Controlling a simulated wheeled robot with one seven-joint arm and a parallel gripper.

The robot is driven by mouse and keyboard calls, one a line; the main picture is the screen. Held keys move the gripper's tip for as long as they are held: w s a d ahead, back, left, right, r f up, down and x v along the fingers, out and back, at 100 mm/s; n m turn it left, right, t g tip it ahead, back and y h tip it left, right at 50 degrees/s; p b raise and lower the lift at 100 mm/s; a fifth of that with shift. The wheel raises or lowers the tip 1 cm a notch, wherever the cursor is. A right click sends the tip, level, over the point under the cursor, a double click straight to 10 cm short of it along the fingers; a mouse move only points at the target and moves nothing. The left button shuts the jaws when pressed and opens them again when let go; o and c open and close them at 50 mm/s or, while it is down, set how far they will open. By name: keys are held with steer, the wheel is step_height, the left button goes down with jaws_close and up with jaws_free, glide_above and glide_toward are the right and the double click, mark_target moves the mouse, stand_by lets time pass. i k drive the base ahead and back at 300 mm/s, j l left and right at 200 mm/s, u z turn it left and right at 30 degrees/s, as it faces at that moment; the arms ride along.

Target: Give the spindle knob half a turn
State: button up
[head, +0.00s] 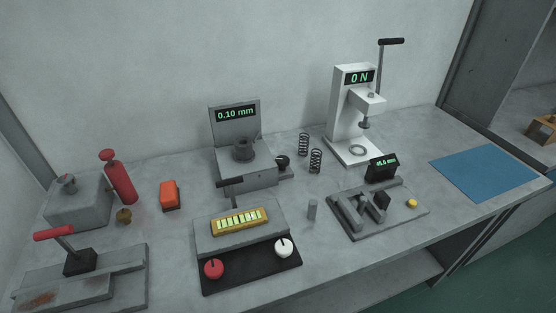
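A grey bench device (247,178) with an upright display reading 0.10 mm stands at the middle of the table. A dark round piece (243,149) sits on top of it. A small black knob (283,161) sticks out at its right side; this looks like the spindle knob, but no label is visible. A dark bar (231,183) projects at its front left. My gripper is not in view, and nothing touches the knob.
Two black springs (316,160) stand close right of the knob. A white press (347,115) reading 0 N is behind them. In front, a grey box (240,226) has red (213,268) and white (284,247) knobs. A blue mat (484,172) lies clear at right.

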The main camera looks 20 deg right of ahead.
mark_target(283, 162)
steer(key=i+l+u, duration=0.2)
steer(key=u, duration=0.3)
steer(key=i+l+u, duration=0.15)
steer(key=l+u, duration=0.35)
steer(key=i+j, duration=0.05)
steer(key=j, duration=0.05)
